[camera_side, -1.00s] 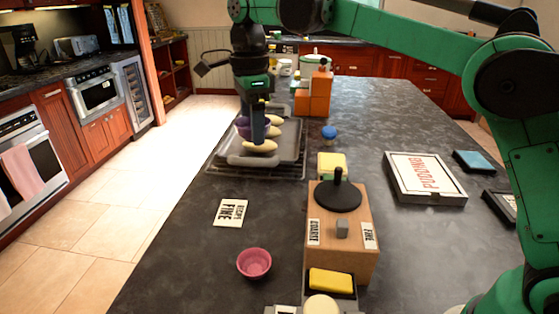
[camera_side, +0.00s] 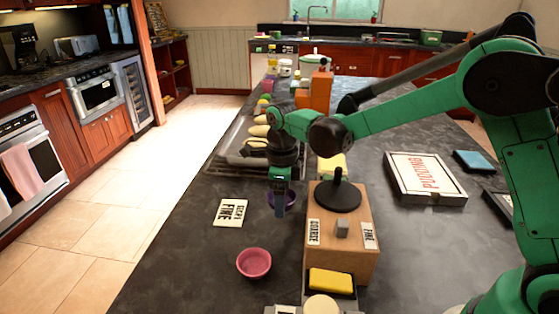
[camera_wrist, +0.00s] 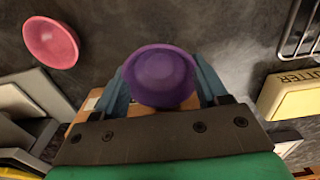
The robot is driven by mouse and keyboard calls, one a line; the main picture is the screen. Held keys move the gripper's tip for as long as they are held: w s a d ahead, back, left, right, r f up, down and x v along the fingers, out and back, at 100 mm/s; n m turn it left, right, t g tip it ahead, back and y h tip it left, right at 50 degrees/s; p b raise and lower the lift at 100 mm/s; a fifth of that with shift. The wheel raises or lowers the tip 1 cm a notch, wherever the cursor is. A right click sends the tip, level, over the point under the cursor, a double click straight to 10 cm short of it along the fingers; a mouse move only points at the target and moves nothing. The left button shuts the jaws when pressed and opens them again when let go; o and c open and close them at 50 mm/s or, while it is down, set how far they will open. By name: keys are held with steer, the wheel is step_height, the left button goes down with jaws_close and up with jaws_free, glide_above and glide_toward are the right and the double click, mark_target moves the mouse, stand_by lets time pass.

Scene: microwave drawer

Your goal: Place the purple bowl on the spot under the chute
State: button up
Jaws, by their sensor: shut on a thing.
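The purple bowl (camera_wrist: 160,78) is between the two blue fingers of my gripper (camera_wrist: 160,90) in the wrist view, and the fingers are shut on it. In the side view my gripper (camera_side: 280,205) points down over the dark counter, with the purple bowl (camera_side: 290,197) partly hidden behind the fingers. The bowl is just left of the wooden box (camera_side: 343,250), which has a black round top with a knob and labels on its front.
A pink bowl (camera_side: 254,263) stands on the counter in front of my gripper. A printed card (camera_side: 231,212) lies to the left. A tray on a rack (camera_side: 240,150) with pale oval pieces is behind. A yellow block labelled butter (camera_wrist: 290,95) is close by.

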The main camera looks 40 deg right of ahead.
mark_target(281, 227)
steer(key=shift+f, duration=2.5)
steer(key=shift+f, duration=0.1)
steer(key=o, duration=1.3)
